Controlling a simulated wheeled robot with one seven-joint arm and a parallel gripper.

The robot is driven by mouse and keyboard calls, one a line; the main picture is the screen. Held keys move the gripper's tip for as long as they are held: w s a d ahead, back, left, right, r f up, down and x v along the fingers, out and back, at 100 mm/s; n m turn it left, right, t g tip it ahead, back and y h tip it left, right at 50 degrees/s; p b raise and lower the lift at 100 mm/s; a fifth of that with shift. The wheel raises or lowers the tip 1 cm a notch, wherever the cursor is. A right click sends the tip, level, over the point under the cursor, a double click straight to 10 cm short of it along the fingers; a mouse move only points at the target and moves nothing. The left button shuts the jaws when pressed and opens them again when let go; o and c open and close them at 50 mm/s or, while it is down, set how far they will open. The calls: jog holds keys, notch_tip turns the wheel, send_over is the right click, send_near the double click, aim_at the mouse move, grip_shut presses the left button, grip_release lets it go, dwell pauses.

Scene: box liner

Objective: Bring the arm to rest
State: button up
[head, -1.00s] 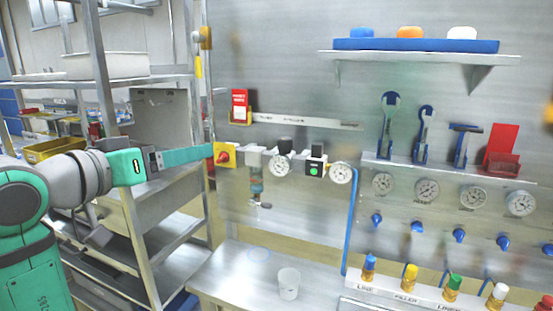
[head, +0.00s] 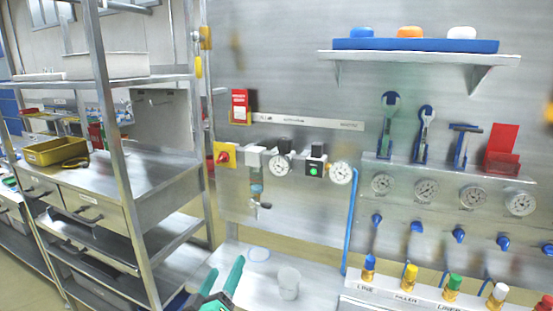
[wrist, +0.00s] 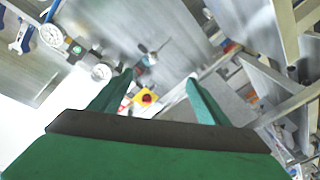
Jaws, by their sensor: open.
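My gripper (head: 222,281) shows at the bottom edge of the head view, with its two green fingers pointing up and apart. In the wrist view my gripper (wrist: 160,88) is also open, with nothing between its fingers. The rest of my arm is out of the head view. A white cup (head: 288,284) stands on the bench just right of the fingers, apart from them in the picture.
The wall panel carries a red rotary switch on a yellow plate (head: 224,155), gauges and a valve (head: 259,203). A metal shelf rack (head: 128,178) stands at left. Coloured knobs (head: 410,275) line the bench at right. A blue tray (head: 415,45) sits above.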

jog(key=s+d+f+n+g+y, duration=0.15)
jog(key=s+d+f, duration=0.25)
jog(key=s+f, duration=0.65)
jog(key=s+d+f+y, duration=0.35)
jog(key=s+f, duration=0.45)
jog(key=f, duration=0.5)
jog(key=s+d+m, duration=0.3)
jog(key=s, duration=1)
jog(key=s+d+m+h, duration=0.1)
jog(key=s+d+m, duration=0.2)
jog(key=s, duration=1.1)
jog(key=shift+r+m+g+h, duration=0.25)
jog(key=shift+m+g+h, duration=0.05)
jog(key=shift+m+g, duration=0.15)
jog(key=shift+s, duration=0.1)
